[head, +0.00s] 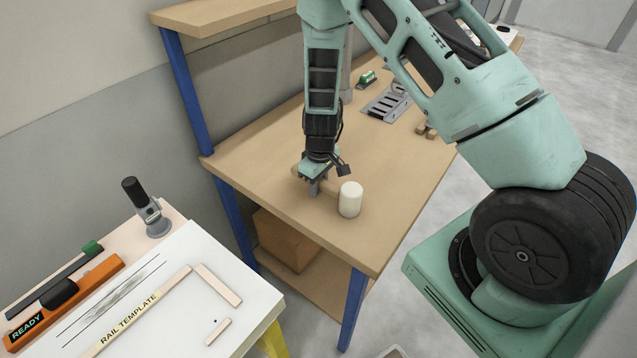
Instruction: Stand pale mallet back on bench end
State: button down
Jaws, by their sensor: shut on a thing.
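The pale mallet has a whitish cylindrical head (350,199) and a light wooden handle that runs left from it. My gripper (316,184) points down and is shut on the handle, to the left of the head. The head's flat round end faces up, and the handle lies roughly level. The mallet is at the near end of the wooden bench (375,240), close over its top or on it; I cannot tell whether it touches. Part of the handle is hidden by my gripper.
A slotted grey plate (388,103), a green item (367,77) and small wooden blocks (426,131) lie farther back on the bench. A blue post (187,92) carries a shelf above. A white-topped trolley (215,262) with a rail template stands at lower left. A cardboard box (285,240) sits below.

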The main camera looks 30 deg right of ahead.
jog(key=c, duration=1.1)
grip_release()
jog(key=shift+r, duration=0.1)
notch_tip(320, 180, up, 11)
jog(key=shift+s+r+b, duration=0.1)
jog(key=shift+s+b, duration=0.05)
jog(key=shift+b, duration=0.85)
jog(key=s+a+r+n+y, duration=0.1)
jog(key=s+a+r, duration=0.35)
jog(key=a, duration=0.25)
jog(key=s+a+r, duration=0.4)
jog(key=s+a, duration=0.1)
jog(key=a, duration=0.2)
jog(key=s+a+r+n, duration=0.1)
jog(key=s+r, duration=0.1)
jog(key=s, duration=0.3)
jog(key=s+a+r+n, duration=0.1)
jog(key=s+a+r, duration=0.1)
jog(key=s, duration=0.4)
jog(key=s+a+r, duration=0.1)
jog(key=s+a, duration=0.1)
jog(key=s, duration=0.4)
jog(key=shift+s+a+r+n+h, duration=0.1)
jog(key=shift+s+r+n+h, duration=0.2)
jog(key=shift+r+n, duration=0.1)
